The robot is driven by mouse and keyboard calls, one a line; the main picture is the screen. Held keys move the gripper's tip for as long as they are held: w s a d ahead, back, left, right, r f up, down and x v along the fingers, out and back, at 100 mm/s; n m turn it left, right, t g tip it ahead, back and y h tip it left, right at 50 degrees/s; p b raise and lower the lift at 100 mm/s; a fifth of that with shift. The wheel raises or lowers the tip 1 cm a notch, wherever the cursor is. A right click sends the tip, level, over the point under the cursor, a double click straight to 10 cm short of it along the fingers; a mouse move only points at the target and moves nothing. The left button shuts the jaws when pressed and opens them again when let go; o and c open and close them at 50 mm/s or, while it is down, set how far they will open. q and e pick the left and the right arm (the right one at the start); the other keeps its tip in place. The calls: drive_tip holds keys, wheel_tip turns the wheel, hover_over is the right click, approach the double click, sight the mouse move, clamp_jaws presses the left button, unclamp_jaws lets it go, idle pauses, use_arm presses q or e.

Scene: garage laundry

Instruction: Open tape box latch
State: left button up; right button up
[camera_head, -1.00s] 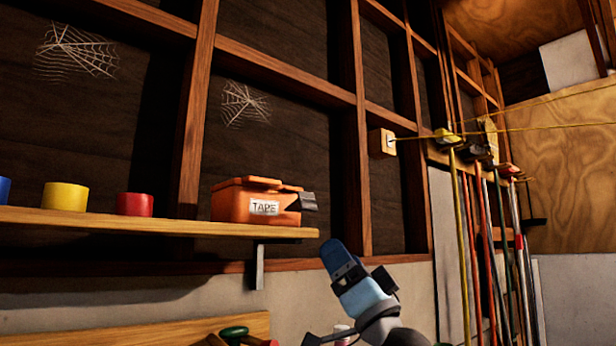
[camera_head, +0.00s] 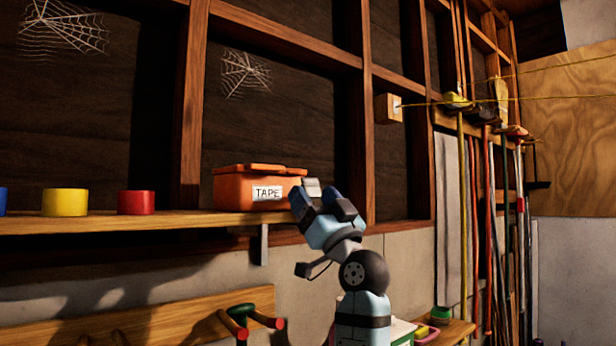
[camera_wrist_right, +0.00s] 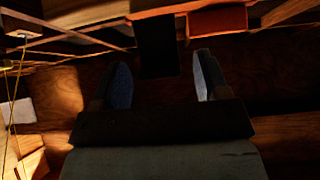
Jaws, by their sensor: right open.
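The orange tape box (camera_head: 232,192) with a white TAPE label sits on the wooden shelf, with its lid down. Its grey latch (camera_head: 312,186) sticks out at the right end, partly hidden behind my right gripper. My right gripper (camera_head: 323,202) is open and points up, at the shelf's right end, just right of the box. In the right wrist view, the two fingers (camera_wrist_right: 163,82) are apart with nothing visibly held. The orange box (camera_wrist_right: 217,20) shows there at the top. A dark block beside it may be the latch, but shadow makes this unclear. My left gripper is not in view.
The shelf (camera_head: 130,224) also carries a yellow tape roll (camera_head: 65,203), a red roll (camera_head: 136,203) and a partly cut-off blue one. A metal bracket (camera_head: 264,245) is below. Several long-handled tools hang on the right. A green-handled item (camera_head: 241,312) hangs lower down.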

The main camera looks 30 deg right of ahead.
sight(313, 189)
drive_tip(key=shift+w+r+y, duration=0.3)
drive_tip(key=shift+w+r, duration=0.45)
drive_tip(key=shift+r, duration=0.05)
drive_tip(key=shift+w+r+p, duration=0.15)
drive_tip(key=shift+p, duration=0.2)
drive_tip(key=shift+w, duration=0.1)
drive_tip(key=shift+c, duration=0.5)
drive_tip(key=c, duration=0.8)
drive_tip(key=shift+r+g, duration=0.25)
drive_tip(key=shift+g, duration=0.25)
drive_tip(key=shift+w+r+g, duration=0.15)
drive_tip(key=shift+r+g, duration=0.1)
drive_tip(key=shift+g, duration=0.75)
